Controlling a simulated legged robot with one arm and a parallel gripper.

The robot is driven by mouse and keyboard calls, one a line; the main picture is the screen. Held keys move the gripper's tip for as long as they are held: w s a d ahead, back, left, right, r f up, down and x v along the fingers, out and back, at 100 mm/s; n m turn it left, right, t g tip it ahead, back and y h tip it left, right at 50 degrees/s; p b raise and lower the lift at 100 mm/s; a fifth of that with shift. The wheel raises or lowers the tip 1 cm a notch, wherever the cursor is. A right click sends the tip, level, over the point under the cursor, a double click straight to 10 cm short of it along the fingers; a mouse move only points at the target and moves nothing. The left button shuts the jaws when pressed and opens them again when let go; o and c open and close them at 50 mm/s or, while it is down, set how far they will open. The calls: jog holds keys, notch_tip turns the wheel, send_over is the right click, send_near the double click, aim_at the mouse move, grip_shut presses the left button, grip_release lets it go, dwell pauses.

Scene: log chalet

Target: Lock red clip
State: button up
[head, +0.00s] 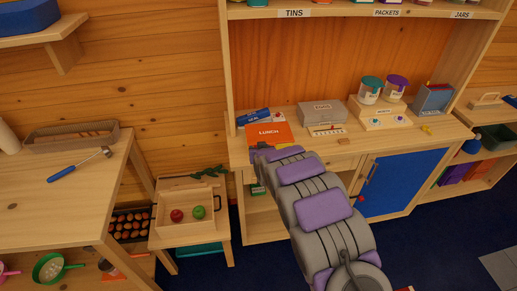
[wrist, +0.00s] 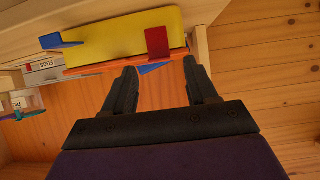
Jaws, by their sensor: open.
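In the wrist view a red clip (wrist: 157,42) stands against a flat yellow piece (wrist: 110,38) with an orange edge. A blue tab (wrist: 56,41) sticks out at its left end. My gripper (wrist: 160,70) is open and empty, its fingertips just short of the orange edge, with the red clip ahead between them and not touched. In the head view an orange item marked LUNCH (head: 268,134) stands on the dresser, with a small red part (head: 277,117) and a blue piece (head: 252,116) behind it. My arm hides its lower edge and my gripper there.
A blue cabinet door (head: 400,185) is below.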

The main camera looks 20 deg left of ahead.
jog(key=p+v, duration=0.1)
jog(key=v, duration=1.3)
jog(key=shift+s+d, duration=0.15)
jog(key=shift+s, duration=0.05)
jog(key=s+d+r+m+g+h, duration=0.15)
jog(key=s+d, duration=0.25)
jog(key=d, duration=0.4)
jog(key=s+d+r+m+g+h, duration=0.1)
jog(key=s+d+r+g+h, duration=0.2)
jog(key=d, duration=0.6)
jog(key=s+d+r+m+h, duration=0.15)
jog(key=s+d, duration=0.25)
jog(key=d, duration=0.4)
jog(key=s+d+r+g, duration=0.1)
jog(key=s+d+g, duration=0.1)
jog(key=s, duration=0.8)
jog(key=s+d+r+m+g+b, duration=0.1)
jog(key=s+d, duration=0.4)
jog(key=s, duration=0.5)
jog(key=s+d+r+m+g, duration=0.1)
jog(key=s+d+r+g, duration=0.2)
jog(key=s, duration=0.8)
jog(key=shift+d+r+g, duration=0.2)
jog(key=shift+d+g, duration=0.55)
jog(key=shift+g, duration=0.1)
jog(key=shift+w, duration=0.1)
